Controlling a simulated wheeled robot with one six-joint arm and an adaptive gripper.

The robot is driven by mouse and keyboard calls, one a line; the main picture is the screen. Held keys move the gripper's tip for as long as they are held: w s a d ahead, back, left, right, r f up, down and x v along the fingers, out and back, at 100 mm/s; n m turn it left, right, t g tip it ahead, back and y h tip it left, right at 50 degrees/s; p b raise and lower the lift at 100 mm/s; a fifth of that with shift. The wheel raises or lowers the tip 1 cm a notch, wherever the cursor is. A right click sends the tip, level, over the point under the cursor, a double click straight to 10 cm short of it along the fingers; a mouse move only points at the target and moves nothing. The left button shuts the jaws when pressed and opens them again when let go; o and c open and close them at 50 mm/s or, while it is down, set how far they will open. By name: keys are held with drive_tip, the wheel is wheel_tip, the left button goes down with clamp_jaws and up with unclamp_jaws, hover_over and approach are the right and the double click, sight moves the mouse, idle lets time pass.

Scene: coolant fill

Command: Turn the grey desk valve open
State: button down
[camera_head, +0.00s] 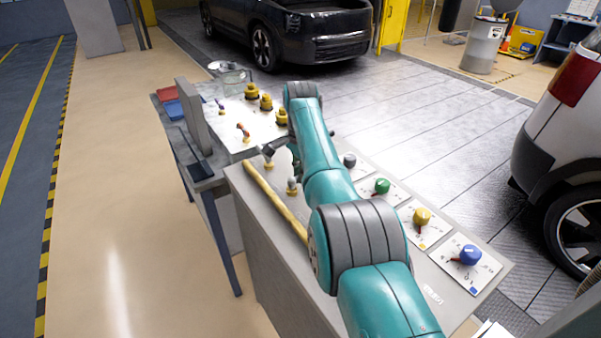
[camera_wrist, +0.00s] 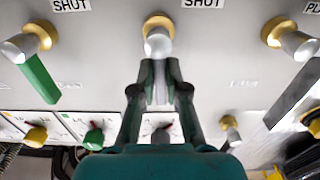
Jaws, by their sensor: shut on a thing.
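In the wrist view, the grey valve (camera_wrist: 158,42) has a yellow collar and a silver body, with a SHUT label above it to the right. Its grey lever (camera_wrist: 160,92) runs straight down the picture. My gripper (camera_wrist: 160,70) is shut on this lever, one finger on each side, close below the valve body. In the head view, my gripper and the held lever are hidden behind my arm.
In the wrist view, a green-levered valve (camera_wrist: 38,78) stands left and a dark-levered valve (camera_wrist: 293,92) right. In the head view, green (camera_head: 382,186), yellow (camera_head: 422,216) and blue (camera_head: 469,254) knobs line the desk. A yellow rail (camera_head: 274,200) runs along its left edge.

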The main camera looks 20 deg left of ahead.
drive_tip(key=shift+d+m, duration=0.1)
drive_tip(key=shift+m, duration=0.2)
drive_tip(key=c, duration=1.2)
unclamp_jaws()
wheel_tip(320, 180, up, 12)
drive_tip(key=shift+f, duration=0.1)
